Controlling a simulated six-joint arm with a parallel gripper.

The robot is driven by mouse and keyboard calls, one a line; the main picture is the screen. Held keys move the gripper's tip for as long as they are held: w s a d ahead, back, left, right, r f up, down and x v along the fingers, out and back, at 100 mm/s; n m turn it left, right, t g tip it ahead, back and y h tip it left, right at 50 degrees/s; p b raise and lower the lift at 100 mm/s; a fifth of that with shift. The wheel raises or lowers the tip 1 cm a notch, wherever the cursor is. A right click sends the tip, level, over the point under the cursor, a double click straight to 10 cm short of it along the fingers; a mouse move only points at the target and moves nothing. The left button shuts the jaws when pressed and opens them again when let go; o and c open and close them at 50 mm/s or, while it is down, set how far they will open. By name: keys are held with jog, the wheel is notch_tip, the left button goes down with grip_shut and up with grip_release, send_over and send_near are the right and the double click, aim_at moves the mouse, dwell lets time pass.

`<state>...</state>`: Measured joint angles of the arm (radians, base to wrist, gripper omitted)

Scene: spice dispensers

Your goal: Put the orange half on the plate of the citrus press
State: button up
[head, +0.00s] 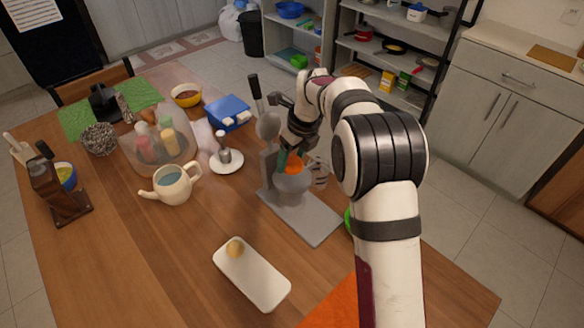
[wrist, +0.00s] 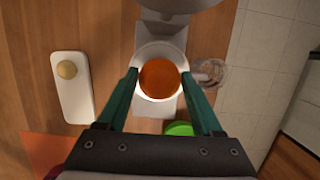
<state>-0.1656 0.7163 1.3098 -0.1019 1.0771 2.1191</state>
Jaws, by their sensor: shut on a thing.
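The orange half (wrist: 160,79) is between the two green fingers of my gripper (wrist: 160,82), which is shut on it. In the wrist view it is centred over the pale round plate of the citrus press (wrist: 147,56). In the head view the orange half (head: 294,167) shows at the grey bowl-like part of the citrus press (head: 305,216), with my gripper (head: 291,160) just above. I cannot tell whether the orange half touches the plate. The press has a flat grey base and an upright column with a black-handled lever raised.
A white tray (head: 262,285) with a small yellowish round thing (head: 235,248) lies at the front. A clear glass (wrist: 209,74) stands close right of the press. A green item (wrist: 180,129) is near the press base. A teapot (head: 173,186) and saucer (head: 227,167) stand left.

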aim_at(294, 164)
jog(key=shift+f, duration=1.8)
jog(key=shift+f, duration=0.1)
jog(key=o, duration=0.9)
jog(key=v, duration=1.2)
jog(key=s+d+r+n+g, duration=0.1)
jog(key=s+d+r+n, duration=0.1)
jog(key=s+n, duration=0.5)
jog(key=s+d+r+n, duration=0.2)
jog(key=s+n, duration=0.1)
jog(key=s, duration=0.7)
jog(key=s+d+f+n, duration=0.1)
jog(key=s+n, duration=0.4)
jog(key=s, duration=0.5)
jog(key=s+d+f+n+g, duration=0.1)
jog(key=s+f+n, duration=0.3)
jog(key=s, duration=0.5)
jog(key=shift+s+d+f+n, duration=0.15)
jog(key=shift+s+d+n, duration=0.2)
jog(key=shift+n, duration=0.75)
